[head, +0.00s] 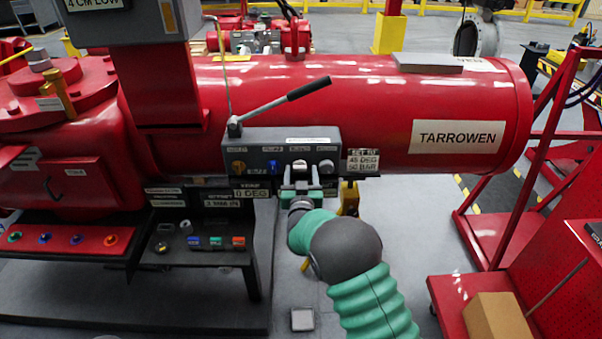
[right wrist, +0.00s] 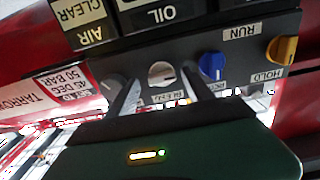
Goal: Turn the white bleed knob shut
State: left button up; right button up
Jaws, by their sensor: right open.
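The white bleed knob (head: 299,165) is on the front of a grey control box, between a blue knob and a grey knob. In the right wrist view the white knob (right wrist: 161,72) shows upside down, between my fingertips. My right gripper (head: 300,183) is open in front of the box, just below the knob in the head view. In the wrist view its two dark fingers (right wrist: 162,84) point at the panel, one on each side of the knob, with gaps visible. I cannot tell how deep they reach. My left gripper is not in view.
The blue knob (right wrist: 212,65), the orange knob (right wrist: 283,49) and the grey knob (right wrist: 113,87) are close on the same panel. A lever with a black grip (head: 309,88) rises above the box. A red cylinder (head: 400,100) lies behind. A red cart (head: 455,300) stands at right.

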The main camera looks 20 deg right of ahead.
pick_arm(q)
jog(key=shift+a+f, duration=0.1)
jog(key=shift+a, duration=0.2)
pick_arm(e)
jog(key=shift+w+a, duration=0.15)
jog(key=shift+a, duration=0.1)
jog(key=shift+d, duration=0.15)
jog(key=c, duration=0.9)
grip_shut()
pick_arm(q)
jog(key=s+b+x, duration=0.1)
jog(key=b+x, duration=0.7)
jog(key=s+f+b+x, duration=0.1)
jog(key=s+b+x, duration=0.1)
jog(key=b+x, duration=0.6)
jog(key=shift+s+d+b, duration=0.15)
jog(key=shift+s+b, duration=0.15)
jog(key=shift+b, duration=0.15)
pick_arm(e)
jog(key=shift+d+f+m, duration=0.1)
jog(key=shift+f+m, duration=0.1)
jog(key=shift+m, duration=4.1)
jog(key=shift+f+m, duration=0.2)
jog(key=shift+m, duration=4.1)
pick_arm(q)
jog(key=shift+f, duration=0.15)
